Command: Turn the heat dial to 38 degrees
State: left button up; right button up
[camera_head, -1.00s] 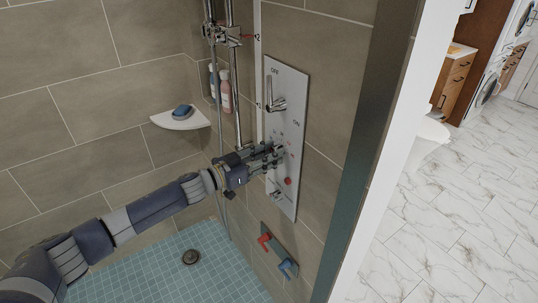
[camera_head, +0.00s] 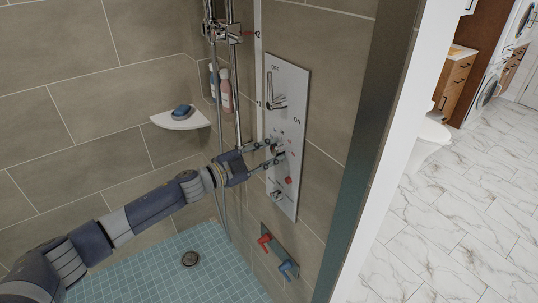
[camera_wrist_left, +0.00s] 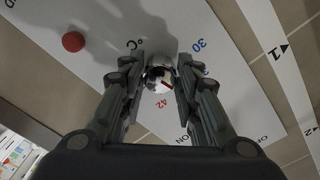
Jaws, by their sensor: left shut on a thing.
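The heat dial (camera_wrist_left: 158,79) is a small round shiny knob on the white shower panel (camera_wrist_left: 100,30). In the wrist view it sits between the fingers of my left gripper (camera_wrist_left: 159,76), which is shut on its sides. A red mark on the dial faces the lower right, near the red 42. A blue 30 shows at the upper right; my right-hand finger hides part of the scale. In the head view my left gripper (camera_head: 270,155) reaches the panel from the left, with fingers above and below the dial (camera_head: 279,150). My right gripper is not in view.
A lever (camera_head: 277,103) marked OFF and ON is above the dial. A red button (camera_head: 288,180) and a small knob (camera_head: 276,195) are below. A corner shelf (camera_head: 181,119) holds a blue soap.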

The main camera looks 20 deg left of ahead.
pick_arm(q)
jog(key=shift+m, duration=0.9)
jog(key=o, duration=1.1)
jog(key=shift+c, duration=0.2)
jog(key=shift+s, duration=0.1)
jog(key=v, duration=1.2)
